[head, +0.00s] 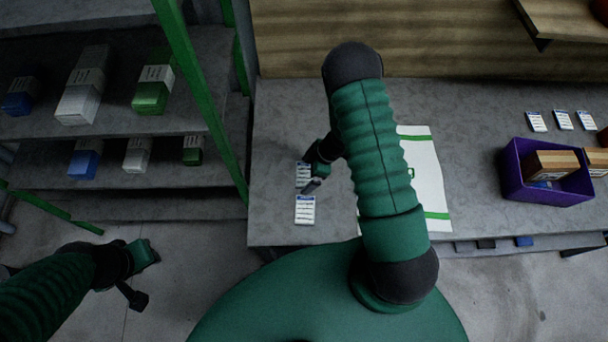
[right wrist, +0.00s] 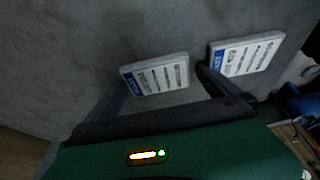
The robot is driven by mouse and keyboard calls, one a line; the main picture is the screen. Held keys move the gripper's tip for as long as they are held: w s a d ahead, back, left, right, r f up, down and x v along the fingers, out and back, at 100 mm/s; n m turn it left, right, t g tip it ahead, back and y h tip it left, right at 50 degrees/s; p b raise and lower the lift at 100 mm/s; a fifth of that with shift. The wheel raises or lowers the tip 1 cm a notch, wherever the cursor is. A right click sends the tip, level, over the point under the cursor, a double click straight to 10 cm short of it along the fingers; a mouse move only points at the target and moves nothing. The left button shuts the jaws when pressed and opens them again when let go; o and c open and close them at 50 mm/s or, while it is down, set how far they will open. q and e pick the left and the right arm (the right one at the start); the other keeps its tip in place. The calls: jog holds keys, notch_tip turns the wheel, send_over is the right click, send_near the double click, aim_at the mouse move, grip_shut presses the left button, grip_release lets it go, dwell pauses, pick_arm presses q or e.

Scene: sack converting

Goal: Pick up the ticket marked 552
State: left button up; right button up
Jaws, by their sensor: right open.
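Two white tickets with blue headers lie on the grey table at its left end: a farther one (head: 303,171) and a nearer one (head: 305,210). Their numbers are too small to read. My right gripper (head: 310,172) is open and empty at the farther ticket. In the right wrist view one ticket (right wrist: 157,75) lies between the spread fingers (right wrist: 162,82), and the other ticket (right wrist: 245,54) lies just beyond the right finger. Three more tickets (head: 563,120) lie at the table's right.
A purple bin (head: 541,197) holding boxes stands on the right of the table. A white sack with green bands (head: 433,186) lies partly behind my right arm. A shelf rack with green posts (head: 203,100) and several boxes stands left of the table.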

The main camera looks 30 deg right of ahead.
jog(key=shift+w+d+f, duration=0.1)
jog(key=shift+d, duration=0.3)
jog(key=c, duration=0.8)
jog(key=shift+a, duration=0.2)
jog(key=c, duration=0.4)
